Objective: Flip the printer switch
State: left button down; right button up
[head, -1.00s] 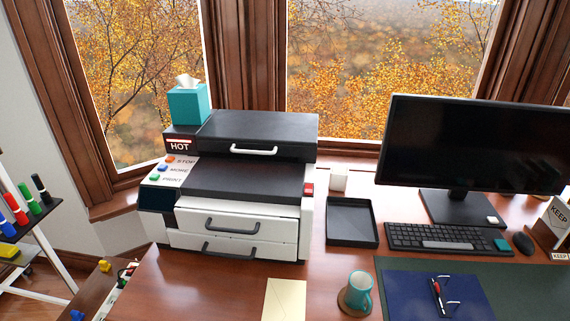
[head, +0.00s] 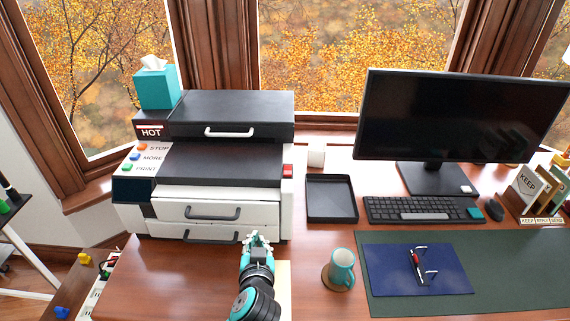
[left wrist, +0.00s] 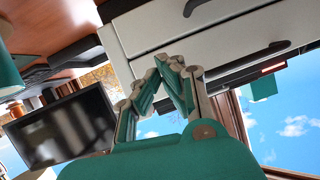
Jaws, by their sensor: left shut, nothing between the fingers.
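The printer (head: 216,165) is a black and white machine at the back left of the desk, with two drawers with dark handles at its front. A small red switch (head: 287,171) sits on its right side, seen only in part. My left gripper (head: 257,238) is in front of the printer's lower drawer, below and left of the switch. Its fingers are shut and empty. In the left wrist view the closed fingertips (left wrist: 168,62) point toward the white drawer fronts (left wrist: 190,30); the switch cannot be made out there. My right gripper is out of view.
A tissue box (head: 155,86) stands on the printer. A black tray (head: 331,217), a small white box (head: 316,156) and a teal mug (head: 341,268) are to its right. The monitor (head: 458,118) and keyboard (head: 421,217) lie farther right. The desk front left is clear.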

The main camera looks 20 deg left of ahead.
pick_arm(q)
jog(key=w+d+r+t, duration=0.3)
jog(key=r, duration=0.4)
jog(key=w+d+r+t, duration=0.3)
jog(key=w+r, duration=0.1)
jog(key=r, duration=0.2)
notch_tip(320, 180, up, 2)
jog(key=p, duration=0.5)
send_over(289, 174)
jog(key=shift+s+d, duration=0.15)
jog(key=shift+s, duration=0.3)
jog(key=f, duration=0.3)
jog(key=shift+w+b, duration=0.3)
jog(key=shift+w+f, duration=0.15)
jog(key=shift+f, duration=0.45)
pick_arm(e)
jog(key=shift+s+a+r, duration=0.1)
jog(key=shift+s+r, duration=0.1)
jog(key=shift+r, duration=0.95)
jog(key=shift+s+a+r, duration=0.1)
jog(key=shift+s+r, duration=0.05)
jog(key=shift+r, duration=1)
